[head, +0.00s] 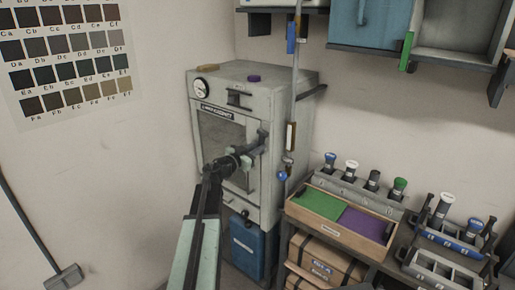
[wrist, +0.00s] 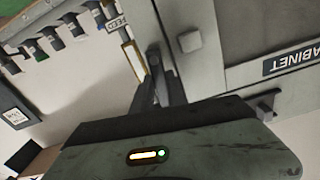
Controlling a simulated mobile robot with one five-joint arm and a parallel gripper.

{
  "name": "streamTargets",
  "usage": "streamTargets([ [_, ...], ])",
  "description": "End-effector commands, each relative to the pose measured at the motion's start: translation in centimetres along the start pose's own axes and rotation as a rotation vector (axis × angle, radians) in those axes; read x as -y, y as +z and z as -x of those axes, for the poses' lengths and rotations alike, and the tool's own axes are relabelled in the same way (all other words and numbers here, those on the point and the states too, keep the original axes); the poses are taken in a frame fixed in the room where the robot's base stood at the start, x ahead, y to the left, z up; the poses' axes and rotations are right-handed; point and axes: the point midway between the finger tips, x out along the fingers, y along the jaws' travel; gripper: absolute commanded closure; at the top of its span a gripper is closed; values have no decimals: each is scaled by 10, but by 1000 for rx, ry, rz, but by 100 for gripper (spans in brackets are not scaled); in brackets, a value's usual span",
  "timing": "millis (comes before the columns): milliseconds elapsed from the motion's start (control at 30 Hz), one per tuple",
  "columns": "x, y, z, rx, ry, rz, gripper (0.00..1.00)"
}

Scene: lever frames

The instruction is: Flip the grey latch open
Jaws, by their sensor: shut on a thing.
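The grey cabinet (head: 280,170) stands against the wall, its front door closed or nearly so. The grey latch (head: 263,134) is at the right edge of the door; my gripper largely hides it. My gripper (head: 257,146) reaches the latch from the front left and is shut on it. In the wrist view my narrow dark fingers (wrist: 163,85) meet the latch at the cabinet's edge, and little of the latch shows between them. I cannot tell the latch's exact angle.
A vertical pole (head: 293,100) with hanging tags stands just right of the cabinet. A wooden tray (head: 340,232) with green and purple panels sits on a bench at right. A blue bin (head: 247,245) is below the cabinet. Shelves (head: 455,58) hang at upper right.

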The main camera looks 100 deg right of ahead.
Motion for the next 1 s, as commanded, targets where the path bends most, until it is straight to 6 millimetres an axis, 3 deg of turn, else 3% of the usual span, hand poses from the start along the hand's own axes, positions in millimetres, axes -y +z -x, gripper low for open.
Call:
streamTargets([
  [167, 2, -1, -1, -2, -5, 2, 100],
  [200, 2, -1, -1, -2, -4, 2, 79],
  [267, 1, -1, -1, -2, -3, 2, 63],
  [300, 1, -1, -1, -2, -3, 2, 60],
  [667, -1, 0, 3, -1, 0, 1, 60],
  [767, -1, 0, 15, -1, -1, 1, 60],
  [1000, -1, -1, 62, -1, -3, 1, 60],
])
